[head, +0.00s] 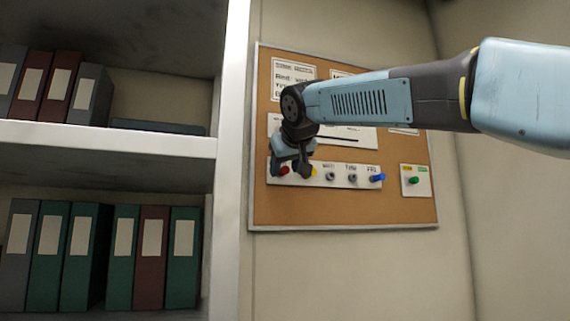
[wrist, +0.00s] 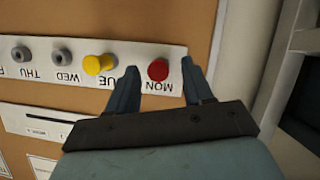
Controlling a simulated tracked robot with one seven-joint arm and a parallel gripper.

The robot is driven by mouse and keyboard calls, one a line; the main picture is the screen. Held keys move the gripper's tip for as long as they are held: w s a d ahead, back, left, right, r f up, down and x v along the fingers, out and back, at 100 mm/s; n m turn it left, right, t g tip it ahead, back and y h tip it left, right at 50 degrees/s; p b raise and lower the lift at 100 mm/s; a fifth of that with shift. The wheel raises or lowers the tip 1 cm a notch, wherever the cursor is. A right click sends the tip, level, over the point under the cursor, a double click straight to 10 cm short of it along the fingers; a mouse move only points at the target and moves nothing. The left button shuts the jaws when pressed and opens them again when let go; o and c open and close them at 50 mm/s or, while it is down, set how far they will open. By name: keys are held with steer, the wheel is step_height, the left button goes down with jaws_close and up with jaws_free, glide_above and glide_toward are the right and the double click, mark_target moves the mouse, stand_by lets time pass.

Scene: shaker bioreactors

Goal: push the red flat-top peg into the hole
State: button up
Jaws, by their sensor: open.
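The red flat-top peg (wrist: 158,70) sits at the MON place of the white day strip (wrist: 182,86), seen upside down in the wrist view. In the head view the red peg (head: 284,170) shows partly, beside my gripper. My gripper (wrist: 160,75) is open, with one finger on each side of the red peg and the peg's round face showing between the fingertips. I cannot tell whether the fingers touch it. My gripper (head: 294,172) is at the strip's left end in the head view. The hole behind the red peg is hidden.
A yellow peg (wrist: 98,64) sits close to one finger at TUE. Grey empty-looking sockets (wrist: 61,57) follow at WED and THU. A blue peg (head: 377,177) and a green peg (head: 413,180) are farther right on the corkboard (head: 340,208). A binder shelf (head: 150,145) stands left.

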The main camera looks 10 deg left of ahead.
steer(key=shift+c, duration=0.3)
jaws_close()
steer(key=shift+s+d, duration=0.4)
steer(key=shift+s, duration=0.2)
steer(key=shift+s+d, duration=0.35)
steer(key=shift+s, duration=0.2)
stand_by(0.8)
steer(key=shift+s+d, duration=0.35)
steer(key=shift+s, duration=0.2)
steer(key=shift+s+d, duration=0.35)
steer(key=shift+s, duration=0.2)
